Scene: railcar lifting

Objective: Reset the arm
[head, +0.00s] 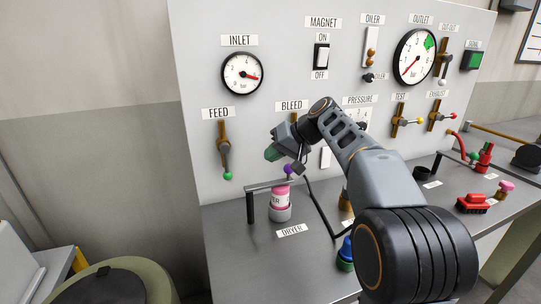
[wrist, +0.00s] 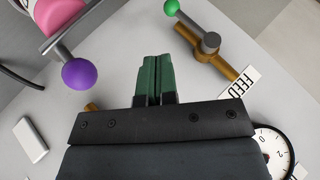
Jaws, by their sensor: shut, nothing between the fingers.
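My arm reaches up from the lower right in the head view, bent at the elbow in front of the panel. My gripper (head: 273,153) is in front of the panel, between the FEED valve and the BLEED label, with its green fingers pointing left. In the wrist view my gripper (wrist: 154,66) has its two green fingers together, with nothing between them. The FEED valve (head: 223,150) with its green knob is left of my gripper and apart from it. It also shows in the wrist view (wrist: 208,42). My arm hides the middle of the panel.
A purple knob (head: 289,169) is close below my gripper, by the pink DRYER canister (head: 280,197) under a bracket. The INLET gauge (head: 242,74) is above. A red brush-like block (head: 474,203) lies on the bench at right. A round greenish drum (head: 145,275) stands at lower left.

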